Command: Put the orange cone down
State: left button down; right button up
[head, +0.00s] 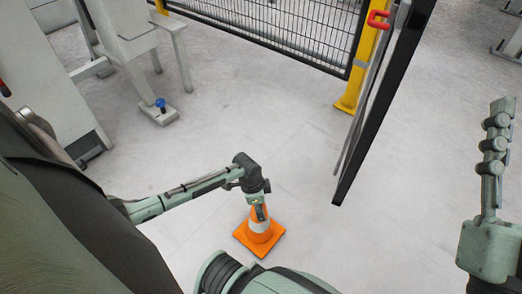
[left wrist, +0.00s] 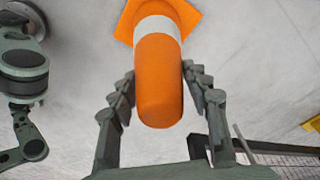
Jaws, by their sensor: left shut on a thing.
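The orange cone (head: 259,232) with a white band and a square orange base is upright below the end of my left arm in the head view. My left gripper (head: 259,212) is shut on its upper part. In the left wrist view the cone (left wrist: 160,75) points its rounded tip toward the camera, with the fingers of the left gripper (left wrist: 157,92) on either side of it. I cannot tell whether the base touches the floor. My right gripper (head: 496,125) is at the right edge of the head view, seen side-on and away from the cone.
A black-framed gate panel (head: 385,100) stands open beside a yellow post (head: 362,65), right of the cone. Black mesh fencing (head: 285,22) runs along the back. Grey machinery (head: 125,45) stands at the upper left. The grey floor (head: 240,115) between is clear.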

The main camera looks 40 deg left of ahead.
jog(key=shift+s+d+r+t, duration=0.1)
jog(key=shift+s+r+t, duration=0.15)
jog(key=shift+r+t, duration=0.1)
pick_arm(q)
jog(key=shift+f, duration=0.15)
jog(key=c, duration=0.7)
grip_release()
jog(key=shift+c, duration=0.2)
